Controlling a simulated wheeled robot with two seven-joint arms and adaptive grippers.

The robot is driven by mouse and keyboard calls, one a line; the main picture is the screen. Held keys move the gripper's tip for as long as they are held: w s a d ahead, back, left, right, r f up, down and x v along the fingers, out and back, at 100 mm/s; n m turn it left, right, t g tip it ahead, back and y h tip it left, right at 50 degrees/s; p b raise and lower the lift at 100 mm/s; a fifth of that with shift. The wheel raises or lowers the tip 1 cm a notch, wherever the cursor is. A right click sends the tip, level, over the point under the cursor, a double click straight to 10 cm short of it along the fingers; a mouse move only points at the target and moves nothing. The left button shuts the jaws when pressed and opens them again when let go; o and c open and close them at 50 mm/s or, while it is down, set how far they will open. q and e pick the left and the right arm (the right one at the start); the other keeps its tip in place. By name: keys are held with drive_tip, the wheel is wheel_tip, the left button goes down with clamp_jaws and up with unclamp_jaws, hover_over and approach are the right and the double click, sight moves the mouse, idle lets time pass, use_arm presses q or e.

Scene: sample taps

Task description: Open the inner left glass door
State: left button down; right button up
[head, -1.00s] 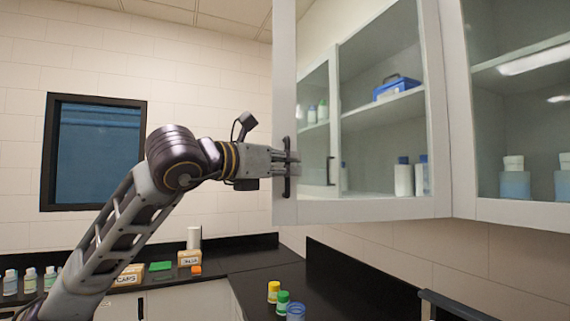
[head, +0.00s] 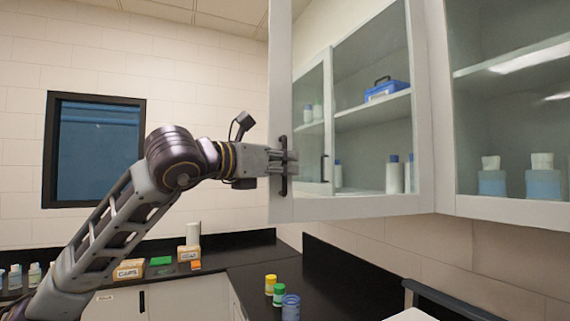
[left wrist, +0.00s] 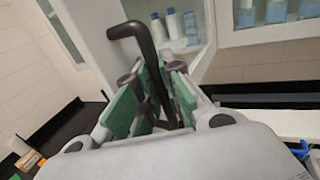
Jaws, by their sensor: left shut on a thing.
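A glass door with a pale frame (head: 280,55) stands in front of the wall cabinet at the upper middle of the head view, and the shelves show through it. Its black vertical handle (head: 284,188) is on the frame's left side. My left gripper (head: 288,162) is shut on this handle, reaching it from the left. In the left wrist view the black handle (left wrist: 148,50) runs down between the green-padded fingers (left wrist: 155,95), whose lower part partly hides it. My right gripper is not in view.
A second, narrower glass door with a black handle (head: 323,169) shows behind the held door's glass. Another glass-fronted cabinet (head: 510,110) is at the right. Below is a black counter (head: 330,275) with a yellow-capped bottle (head: 270,284), a green-capped one and a blue one.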

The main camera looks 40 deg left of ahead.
use_arm(q)
drive_tip(key=c, duration=1.5)
unclamp_jaws()
drive_tip(key=shift+s, duration=0.15)
drive_tip(key=shift+s, duration=0.25)
drive_tip(key=shift+s, duration=0.5)
drive_tip(key=shift+s+a, duration=0.15)
drive_tip(key=shift+s, duration=1.6)
drive_tip(key=shift+s+a, duration=0.2)
drive_tip(key=shift+s, duration=1.5)
drive_tip(key=shift+s+a, duration=0.15)
drive_tip(key=shift+s, duration=1.6)
